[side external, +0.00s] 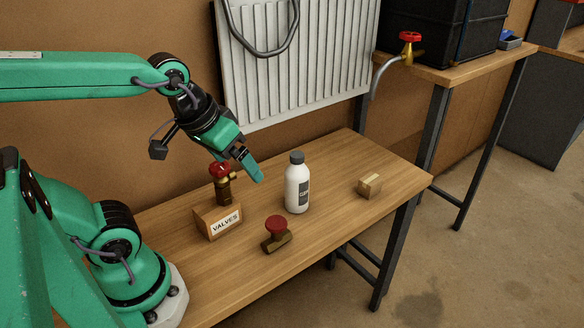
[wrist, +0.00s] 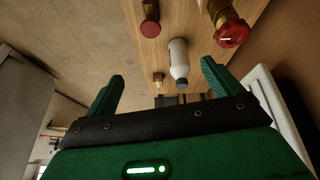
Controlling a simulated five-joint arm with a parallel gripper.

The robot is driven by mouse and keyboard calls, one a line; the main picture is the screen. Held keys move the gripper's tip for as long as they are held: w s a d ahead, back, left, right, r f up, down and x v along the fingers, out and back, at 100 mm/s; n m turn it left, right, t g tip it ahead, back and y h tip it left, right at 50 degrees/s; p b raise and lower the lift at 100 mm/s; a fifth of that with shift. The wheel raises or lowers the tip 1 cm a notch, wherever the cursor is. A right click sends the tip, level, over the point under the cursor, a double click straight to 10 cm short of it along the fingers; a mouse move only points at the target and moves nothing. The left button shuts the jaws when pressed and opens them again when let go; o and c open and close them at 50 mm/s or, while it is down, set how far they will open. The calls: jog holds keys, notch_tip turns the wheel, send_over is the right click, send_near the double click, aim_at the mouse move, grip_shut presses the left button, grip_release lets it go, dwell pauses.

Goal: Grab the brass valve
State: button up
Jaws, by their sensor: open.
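A brass valve with a bright red handwheel (side external: 221,183) stands upright on a wooden block labelled VALVES (side external: 219,222). In the wrist view its red wheel (wrist: 232,33) is at the upper right, outside my right finger. A second, darker brass-brown valve with a dull red knob (side external: 276,236) lies on the bench in front of the block; its knob (wrist: 150,24) shows at the top of the wrist view. My gripper (side external: 254,170) is open and empty, above the bench, right of and apart from the block valve. Its two fingers (wrist: 162,70) are wide apart.
A white bottle with a grey cap (side external: 297,186) stands right of the valves; it also shows between the fingers (wrist: 178,60). A small wooden block (side external: 369,186) sits farther right. A white radiator (side external: 300,55) hangs behind. A red-handled tap (side external: 409,47) is on the back bench.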

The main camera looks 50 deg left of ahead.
jog(key=w+d+f+n+g, duration=0.1)
jog(key=w+f+n+g, duration=0.1)
jog(key=w+f+n, duration=0.35)
jog(key=n+g, duration=0.3)
jog(key=n, duration=0.7)
send_over(275, 223)
jog(key=shift+m, duration=0.25)
jog(key=f, duration=0.7)
jog(key=shift+s+f, duration=0.2)
jog(key=shift+f, duration=0.1)
jog(key=shift+w+d+f+n, duration=0.1)
jog(key=shift+w+f+n, duration=0.05)
jog(key=shift+f+n, duration=0.75)
jog(key=shift+f, duration=1.25)
jog(key=shift+f, duration=0.1)
jog(key=shift+w+f, duration=0.2)
jog(key=shift+f, duration=2.3)
